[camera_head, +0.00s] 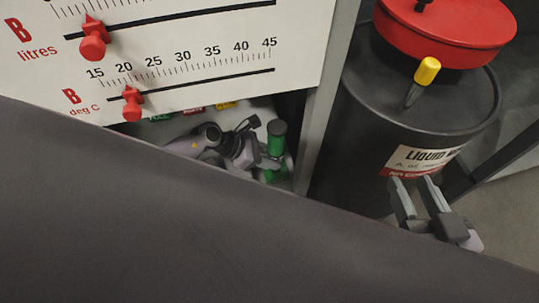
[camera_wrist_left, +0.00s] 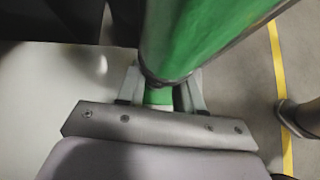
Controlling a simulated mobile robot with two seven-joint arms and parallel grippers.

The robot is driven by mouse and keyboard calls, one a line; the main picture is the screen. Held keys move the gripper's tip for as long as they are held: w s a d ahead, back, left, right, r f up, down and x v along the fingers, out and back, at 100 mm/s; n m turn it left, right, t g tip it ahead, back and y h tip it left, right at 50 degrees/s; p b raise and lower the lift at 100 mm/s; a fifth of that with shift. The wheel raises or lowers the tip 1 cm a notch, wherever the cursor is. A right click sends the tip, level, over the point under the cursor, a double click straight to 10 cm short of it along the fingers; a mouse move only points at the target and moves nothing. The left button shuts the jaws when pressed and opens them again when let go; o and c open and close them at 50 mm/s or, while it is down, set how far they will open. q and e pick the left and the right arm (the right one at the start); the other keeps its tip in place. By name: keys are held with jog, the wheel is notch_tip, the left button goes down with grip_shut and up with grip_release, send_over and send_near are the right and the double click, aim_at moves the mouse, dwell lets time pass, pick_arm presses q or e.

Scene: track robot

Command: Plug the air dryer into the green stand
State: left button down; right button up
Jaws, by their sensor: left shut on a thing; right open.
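A green cylinder with a dark cap, seemingly the air dryer (camera_head: 276,143), stands roughly upright below the white panel in the head view. My left gripper (camera_head: 264,163) is shut on it. In the left wrist view the air dryer (camera_wrist_left: 200,35) fills the upper middle, and a narrower bright green part sits between the fingers of my left gripper (camera_wrist_left: 161,95). My right gripper (camera_head: 420,192) is open and empty in front of the black drum. I cannot make out a separate green stand; the air dryer's lower end is hidden in the head view.
A white panel (camera_head: 200,60) with scales and red sliders hangs over my left arm. A black drum (camera_head: 365,130) with a red lid (camera_head: 445,35) stands at right, behind a grey post (camera_head: 325,110). A yellow floor line (camera_wrist_left: 280,90) shows in the wrist view.

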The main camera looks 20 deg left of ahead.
pick_arm(q)
jog(key=shift+f, duration=1.35)
jog(key=c, duration=0.6)
grip_release()
jog(key=shift+c, duration=0.2)
jog(key=p+v, duration=0.3)
jog(key=v, duration=0.3)
jog(key=shift+r, duration=0.2)
jog(key=shift+s+a+r, duration=0.2)
jog(key=shift+a, duration=0.15)
pick_arm(e)
jog(key=shift+w+a+m+g+y, duration=0.15)
jog(key=shift+a+m+g, duration=0.15)
jog(key=shift+a, duration=0.1)
jog(key=shift+w+a+m+g+y, duration=0.1)
jog(key=shift+a+m+g+y, duration=0.1)
jog(key=shift+a+g, duration=0.15)
